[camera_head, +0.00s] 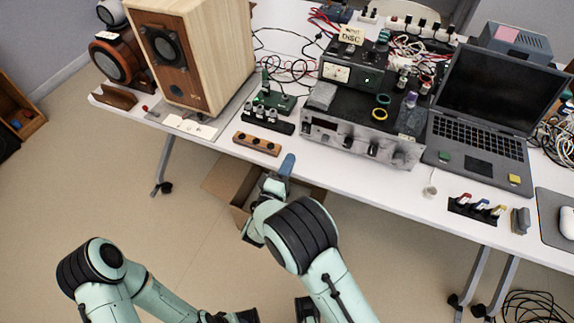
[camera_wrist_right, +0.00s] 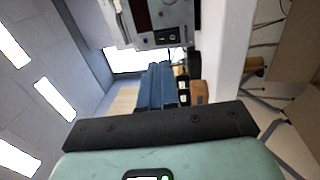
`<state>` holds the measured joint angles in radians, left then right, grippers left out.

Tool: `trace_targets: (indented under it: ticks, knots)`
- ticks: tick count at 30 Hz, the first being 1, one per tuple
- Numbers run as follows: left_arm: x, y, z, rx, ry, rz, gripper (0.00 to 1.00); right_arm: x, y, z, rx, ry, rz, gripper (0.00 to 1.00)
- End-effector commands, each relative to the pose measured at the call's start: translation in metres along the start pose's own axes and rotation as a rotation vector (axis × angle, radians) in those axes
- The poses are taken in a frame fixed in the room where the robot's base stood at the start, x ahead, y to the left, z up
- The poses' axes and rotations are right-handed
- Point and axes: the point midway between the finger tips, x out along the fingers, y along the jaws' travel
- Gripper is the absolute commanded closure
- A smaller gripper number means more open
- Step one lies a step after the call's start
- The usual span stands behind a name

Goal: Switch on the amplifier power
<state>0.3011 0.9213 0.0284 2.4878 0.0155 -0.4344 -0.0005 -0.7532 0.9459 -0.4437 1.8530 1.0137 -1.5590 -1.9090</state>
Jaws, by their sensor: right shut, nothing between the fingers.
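The amplifier (camera_head: 345,140), a black box with a silver front carrying dark knobs, sits on the white table in the head view. Its silver front end shows at the top of the right wrist view (camera_wrist_right: 160,38), turned on its side, with small dark controls; I cannot tell whether its power switch is on or off. My right gripper (camera_head: 287,164) is at the table's front edge, left of and in front of the amplifier, apart from it. Its blue fingers (camera_wrist_right: 160,88) are shut and empty. My left arm shows at the lower left; its fingertips are not seen.
A wooden block with knobs (camera_head: 257,143) lies left of the amplifier, near the edge. A laptop (camera_head: 480,150) stands close on its right. A wooden speaker (camera_head: 195,60) stands at the left. An open cardboard box (camera_head: 222,183) lies on the floor below the table.

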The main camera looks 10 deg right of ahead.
Motion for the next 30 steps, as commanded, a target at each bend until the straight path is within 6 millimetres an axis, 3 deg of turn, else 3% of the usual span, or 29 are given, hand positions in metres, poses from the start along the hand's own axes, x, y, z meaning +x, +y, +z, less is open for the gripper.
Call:
trace_targets:
  ticks: [6, 13, 19, 30]
  knots:
    - [0.005, -0.001, -0.003, 0.000, 0.008, 0.001, 0.57, 0.050, -0.001, 0.001, 0.001, -0.004, 0.002, 1.00]
    - [0.010, -0.003, -0.011, -0.001, 0.030, 0.001, 0.57, 0.086, -0.001, 0.001, 0.000, -0.002, 0.001, 1.00]
    - [0.011, -0.003, -0.015, -0.002, 0.041, 0.000, 0.57, 0.099, 0.000, 0.000, -0.002, 0.001, 0.001, 1.00]
    - [0.010, -0.003, -0.015, -0.002, 0.042, 0.000, 0.57, 0.101, 0.000, 0.000, -0.001, 0.001, -0.002, 1.00]
